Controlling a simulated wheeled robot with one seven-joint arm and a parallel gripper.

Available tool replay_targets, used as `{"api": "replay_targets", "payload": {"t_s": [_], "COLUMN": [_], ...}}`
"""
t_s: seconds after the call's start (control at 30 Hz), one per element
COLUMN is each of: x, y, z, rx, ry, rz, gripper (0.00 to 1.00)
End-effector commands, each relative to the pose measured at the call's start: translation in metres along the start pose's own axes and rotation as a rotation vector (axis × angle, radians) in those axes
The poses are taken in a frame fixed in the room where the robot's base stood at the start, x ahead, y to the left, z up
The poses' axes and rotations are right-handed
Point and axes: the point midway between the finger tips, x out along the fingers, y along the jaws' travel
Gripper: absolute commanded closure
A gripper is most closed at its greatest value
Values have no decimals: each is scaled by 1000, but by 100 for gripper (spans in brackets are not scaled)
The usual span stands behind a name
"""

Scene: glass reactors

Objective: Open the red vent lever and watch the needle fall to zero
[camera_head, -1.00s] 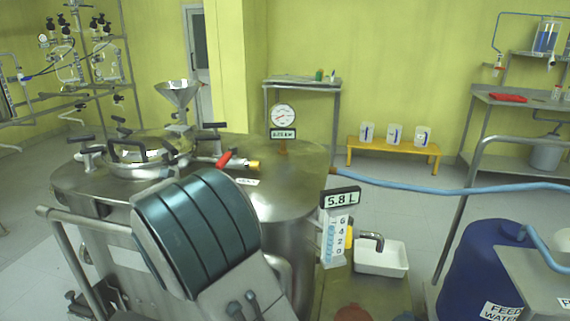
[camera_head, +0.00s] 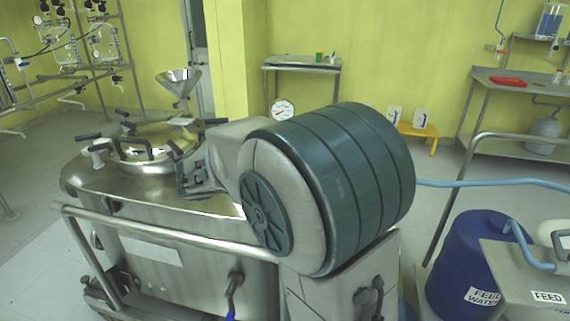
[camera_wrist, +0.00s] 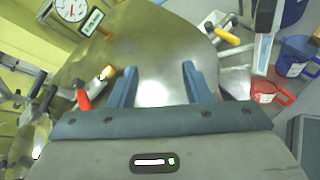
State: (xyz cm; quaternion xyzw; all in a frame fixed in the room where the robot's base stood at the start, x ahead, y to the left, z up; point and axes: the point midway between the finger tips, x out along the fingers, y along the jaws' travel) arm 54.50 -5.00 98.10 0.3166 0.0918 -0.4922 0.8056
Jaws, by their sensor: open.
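The red vent lever (camera_wrist: 83,100) is in the wrist view, just left of my gripper's left finger and apart from it. In the head view my arm hides the lever.
The steel vessel (camera_head: 190,245) has a hatch with clamps and a funnel (camera_head: 174,85) on its lid. A front rail (camera_head: 160,232) runs along it. In the wrist view, a yellow-handled valve (camera_wrist: 226,36) lies right of the fingers, with red (camera_wrist: 268,90) and blue jugs beyond.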

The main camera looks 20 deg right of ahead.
Motion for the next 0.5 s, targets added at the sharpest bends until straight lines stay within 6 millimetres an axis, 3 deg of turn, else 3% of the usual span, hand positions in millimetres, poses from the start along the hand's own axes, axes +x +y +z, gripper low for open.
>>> {"api": "replay_targets", "payload": {"t_s": [0.03, 0.2, 0.5], "x": [-6, -20, -45], "y": [-4, -26, -58], "z": [13, 35, 60], "rx": [46, 202, 438], "ry": [19, 88, 179], "rz": [-25, -111, -241], "gripper": [56, 56, 56]}}
